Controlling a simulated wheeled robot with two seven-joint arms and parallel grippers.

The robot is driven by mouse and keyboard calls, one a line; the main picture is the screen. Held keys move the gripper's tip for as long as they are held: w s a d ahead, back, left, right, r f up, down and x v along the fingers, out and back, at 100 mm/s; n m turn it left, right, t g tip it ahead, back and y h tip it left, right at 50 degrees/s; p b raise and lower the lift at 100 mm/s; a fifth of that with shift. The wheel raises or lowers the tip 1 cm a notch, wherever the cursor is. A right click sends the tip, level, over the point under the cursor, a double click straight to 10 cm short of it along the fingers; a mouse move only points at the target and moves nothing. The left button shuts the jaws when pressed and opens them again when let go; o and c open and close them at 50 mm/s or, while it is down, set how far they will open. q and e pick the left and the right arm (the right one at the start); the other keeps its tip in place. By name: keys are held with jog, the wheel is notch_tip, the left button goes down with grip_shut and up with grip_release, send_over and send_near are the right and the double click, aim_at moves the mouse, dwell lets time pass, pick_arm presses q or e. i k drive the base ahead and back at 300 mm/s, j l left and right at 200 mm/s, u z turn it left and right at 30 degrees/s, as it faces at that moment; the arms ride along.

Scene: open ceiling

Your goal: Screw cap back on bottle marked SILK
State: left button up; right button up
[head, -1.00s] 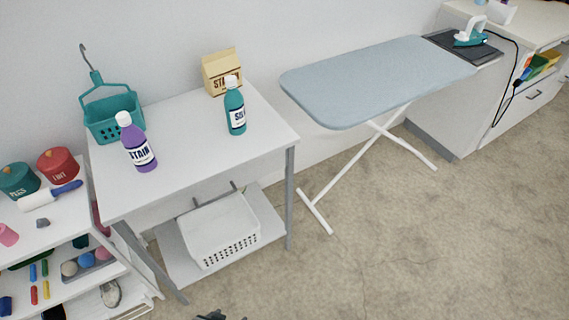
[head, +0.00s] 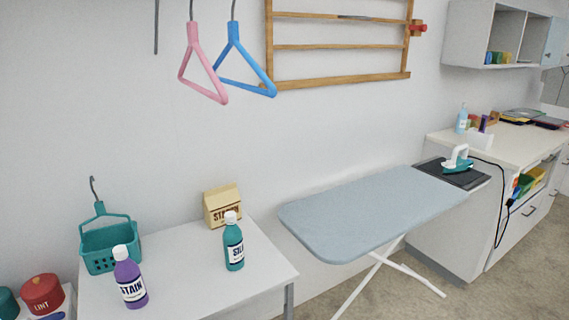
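The teal bottle with the label that reads SILK in part (head: 234,247) stands upright on the white table, near its right side. A white cap (head: 230,217) sits on its top; I cannot tell whether it is screwed down. A purple bottle marked STAIN (head: 130,283) stands upright to its left, also with a white top. Neither of my grippers is in view.
The white table (head: 185,262) also bears a teal basket (head: 110,247) and a tan STARCH-like carton (head: 221,206). An ironing board (head: 370,212) stands close on the right. Pink (head: 203,65) and blue (head: 243,60) hangers hang above. The floor at right is clear.

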aim_at(232, 237)
jog(key=j+z, duration=0.1)
jog(key=j, duration=0.3)
jog(key=k+j+z, duration=0.15)
jog(key=j, duration=0.25)
jog(key=j+z, duration=0.1)
jog(key=j, duration=0.35)
jog(key=k+j+z, duration=0.15)
jog(key=j, duration=0.25)
jog(key=j+z, duration=0.1)
jog(key=j, duration=0.3)
jog(key=k+j+z, duration=0.15)
jog(key=j, duration=0.2)
